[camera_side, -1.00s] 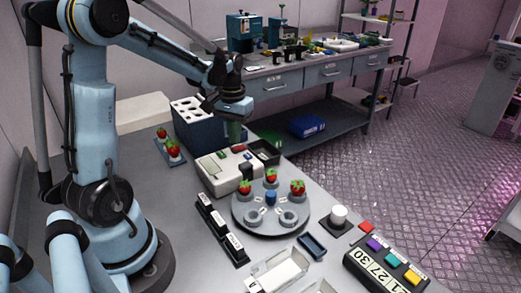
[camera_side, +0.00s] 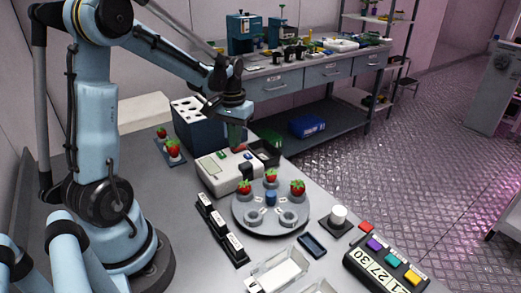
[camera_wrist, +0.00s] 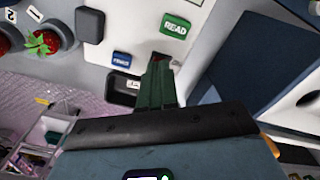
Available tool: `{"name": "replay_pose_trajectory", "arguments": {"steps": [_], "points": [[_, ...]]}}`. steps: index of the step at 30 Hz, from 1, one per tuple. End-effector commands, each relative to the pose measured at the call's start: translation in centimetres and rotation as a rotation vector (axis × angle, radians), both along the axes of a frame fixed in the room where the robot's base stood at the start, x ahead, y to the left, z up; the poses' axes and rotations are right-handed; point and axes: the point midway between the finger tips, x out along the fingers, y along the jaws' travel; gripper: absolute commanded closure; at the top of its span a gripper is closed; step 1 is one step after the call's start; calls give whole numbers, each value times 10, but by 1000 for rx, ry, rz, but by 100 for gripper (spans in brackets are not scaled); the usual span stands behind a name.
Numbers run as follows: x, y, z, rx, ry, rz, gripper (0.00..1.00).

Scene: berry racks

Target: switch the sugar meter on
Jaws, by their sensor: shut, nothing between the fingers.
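The sugar meter (camera_side: 214,181) is a white box with a small display, a dark block at its front and coloured buttons. Its green READ button (camera_wrist: 174,26) and a blue button (camera_wrist: 121,58) show in the wrist view. My gripper (camera_side: 237,146) is shut and empty, pointing down at the meter's back edge. In the wrist view its green fingers (camera_wrist: 158,64) cover most of a red button (camera_wrist: 160,56). The fingertips are at or just above that button; I cannot tell whether they touch it.
A round grey turntable (camera_side: 243,221) with several strawberries stands in front of the meter. A dark blue rack (camera_side: 196,130) stands behind it, and a black open bin (camera_side: 267,152) is to its right. Black labelled blocks (camera_side: 222,230) lie front left.

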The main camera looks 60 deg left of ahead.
Motion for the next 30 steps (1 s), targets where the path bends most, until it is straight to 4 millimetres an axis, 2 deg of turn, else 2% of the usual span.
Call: {"name": "replay_pose_trajectory", "arguments": {"steps": [17, 30], "points": [[0, 0, -6, 0, 0, 0, 100], [0, 0, 22, 0, 0, 0, 100]]}}
